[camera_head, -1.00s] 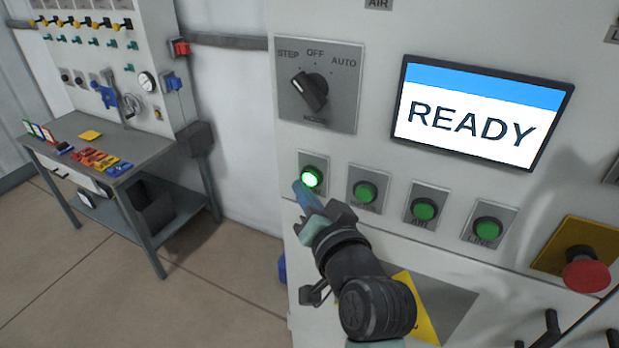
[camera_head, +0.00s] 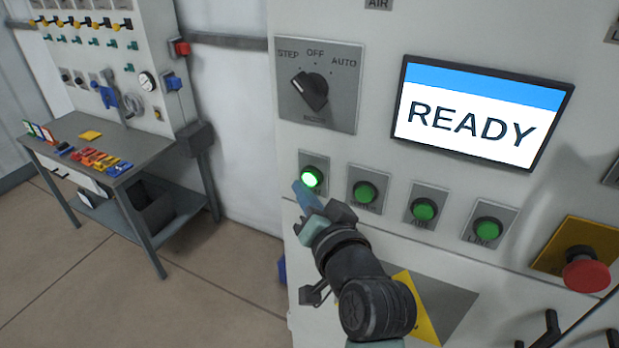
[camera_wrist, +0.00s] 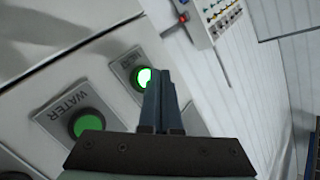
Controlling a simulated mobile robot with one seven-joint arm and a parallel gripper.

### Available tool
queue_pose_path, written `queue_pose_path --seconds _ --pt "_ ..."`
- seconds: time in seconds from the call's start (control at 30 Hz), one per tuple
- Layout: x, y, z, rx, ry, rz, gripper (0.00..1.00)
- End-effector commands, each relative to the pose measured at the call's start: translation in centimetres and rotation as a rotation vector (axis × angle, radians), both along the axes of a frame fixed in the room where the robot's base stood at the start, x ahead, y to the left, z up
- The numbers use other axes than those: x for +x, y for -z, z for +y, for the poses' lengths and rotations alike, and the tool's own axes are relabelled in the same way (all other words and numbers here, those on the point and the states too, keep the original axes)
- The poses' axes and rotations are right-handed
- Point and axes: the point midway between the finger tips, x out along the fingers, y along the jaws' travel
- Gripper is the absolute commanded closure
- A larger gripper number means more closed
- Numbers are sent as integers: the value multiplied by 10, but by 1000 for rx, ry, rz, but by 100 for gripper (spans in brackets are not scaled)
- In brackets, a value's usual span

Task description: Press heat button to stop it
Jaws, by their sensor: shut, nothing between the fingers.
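The heat button (camera_head: 312,177) is the leftmost of the row of green buttons on the panel, and it is lit bright green. In the wrist view the lit heat button (camera_wrist: 144,77) sits on a plate with a label that reads HEAT. My gripper (camera_head: 299,186) is shut and empty. Its blue fingertips are just below and left of the button in the head view. In the wrist view the fingertips (camera_wrist: 160,72) overlap the button's right edge. I cannot tell whether they touch it.
To the right are unlit green buttons: water (camera_wrist: 86,123), air (camera_head: 424,209) and line (camera_head: 487,229). A red mushroom button (camera_head: 586,270) is at the far right. A selector knob (camera_head: 310,91) and a READY screen (camera_head: 472,122) are above. A workbench (camera_head: 165,150) stands left.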

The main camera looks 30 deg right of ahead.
Motion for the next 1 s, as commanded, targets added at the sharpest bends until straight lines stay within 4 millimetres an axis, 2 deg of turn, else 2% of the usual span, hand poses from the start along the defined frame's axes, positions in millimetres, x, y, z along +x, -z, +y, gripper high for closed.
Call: queue_pose_path --seconds 1.0 --pt "5 0 -7 0 0 0 100"
